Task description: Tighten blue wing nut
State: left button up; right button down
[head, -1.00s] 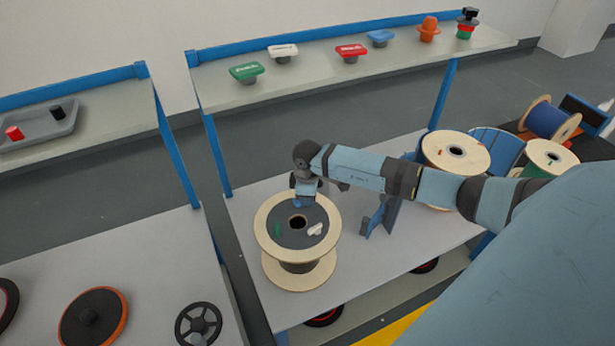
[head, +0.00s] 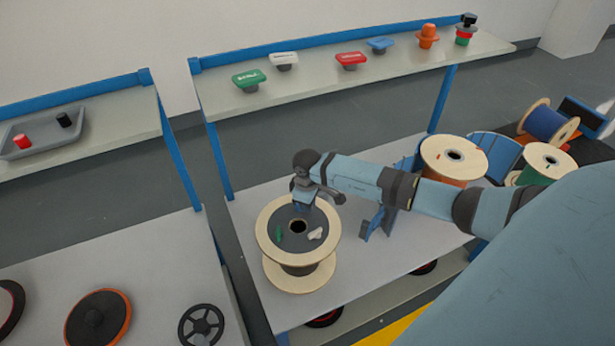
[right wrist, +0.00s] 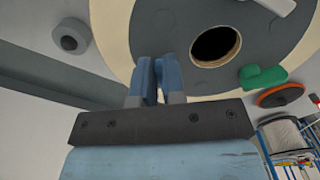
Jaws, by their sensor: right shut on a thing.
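A wooden spool (head: 271,252) stands on the table with a dark disc (head: 286,217) on its top flange. The disc has a round centre hole (right wrist: 215,46). A green wing nut (head: 279,232) and a white wing nut (head: 315,234) sit on the disc; the green one also shows in the right wrist view (right wrist: 262,77). My right gripper (right wrist: 157,68) points down at the disc's far side, beside the hole, and is shut on the blue wing nut. The fingers mostly hide that nut, and its seating cannot be told. My left gripper is out of view.
A blue bracket (head: 379,218) stands on the table right of the spool, under my right arm. Other cable reels (head: 453,157) are at the right. A shelf behind holds coloured parts such as a green one (head: 249,79). The left table holds wheels (head: 201,325).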

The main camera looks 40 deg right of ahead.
jog(key=c, duration=1.2)
grip_release()
notch_tip(320, 180, up, 14)
jog(key=shift+b, duration=0.3)
jog(key=shift+f, duration=0.1)
